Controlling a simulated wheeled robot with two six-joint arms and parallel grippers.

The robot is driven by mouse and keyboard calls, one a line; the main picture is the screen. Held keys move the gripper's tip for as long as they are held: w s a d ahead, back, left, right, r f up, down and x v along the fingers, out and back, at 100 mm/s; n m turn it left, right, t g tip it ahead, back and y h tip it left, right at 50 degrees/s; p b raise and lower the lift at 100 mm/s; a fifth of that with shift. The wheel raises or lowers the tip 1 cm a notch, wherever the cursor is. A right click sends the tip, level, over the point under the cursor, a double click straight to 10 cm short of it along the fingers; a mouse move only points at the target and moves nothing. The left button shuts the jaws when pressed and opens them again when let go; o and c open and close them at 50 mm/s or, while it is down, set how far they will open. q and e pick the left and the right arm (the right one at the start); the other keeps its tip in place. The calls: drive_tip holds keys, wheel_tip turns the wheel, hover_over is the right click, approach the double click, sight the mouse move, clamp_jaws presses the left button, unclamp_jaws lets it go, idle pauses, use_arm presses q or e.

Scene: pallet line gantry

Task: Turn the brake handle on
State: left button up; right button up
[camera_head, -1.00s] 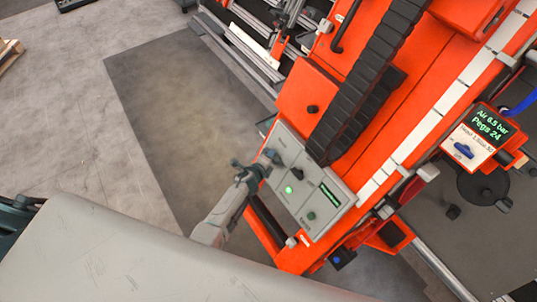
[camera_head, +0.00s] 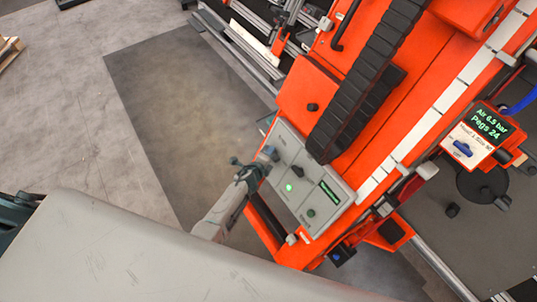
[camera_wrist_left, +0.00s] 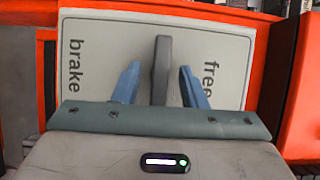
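The brake handle is a dark grey upright bar (camera_wrist_left: 161,70) on a light grey plate (camera_wrist_left: 225,35) in the left wrist view. The plate reads "brake" on the left and "free" on the right; the bar stands between the two words. My left gripper (camera_wrist_left: 160,85) has its blue fingers on either side of the bar, with a visible gap on each side. In the head view my left gripper (camera_head: 265,161) is at the upper-left part of the grey control panel (camera_head: 325,219), where it hides the handle. My right gripper is not in view.
The panel also carries a lit green button (camera_head: 288,188), a dark knob (camera_head: 297,172) and a small green-text screen (camera_head: 330,192). The red machine body (camera_head: 310,90) rises behind it, with a black cable chain (camera_head: 365,80). Open floor (camera_head: 190,110) lies to the left.

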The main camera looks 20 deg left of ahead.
use_arm(q)
drive_tip(key=p+v, duration=0.5)
drive_tip(key=v, duration=0.5)
drive_tip(key=shift+s+r, duration=0.1)
drive_tip(key=s+a+f+n+g+y+b, duration=0.1)
drive_tip(key=s+a+f+n+g+b, duration=0.3)
drive_tip(key=s+f, duration=0.7)
drive_tip(key=s+a+f+n+g+y+b, duration=0.15)
drive_tip(key=s+f+n+b, duration=0.25)
drive_tip(key=s+f+n, duration=0.65)
drive_tip(key=s+a+f+n+g+b, duration=0.2)
drive_tip(key=s+f+n+g+b, duration=0.1)
drive_tip(key=s+f, duration=0.6)
drive_tip(key=s+a+f+n+g+b, duration=0.3)
drive_tip(key=s+f, duration=0.6)
drive_tip(key=s, duration=0.8)
drive_tip(key=shift+f+n, duration=0.15)
drive_tip(key=shift+n, duration=0.4)
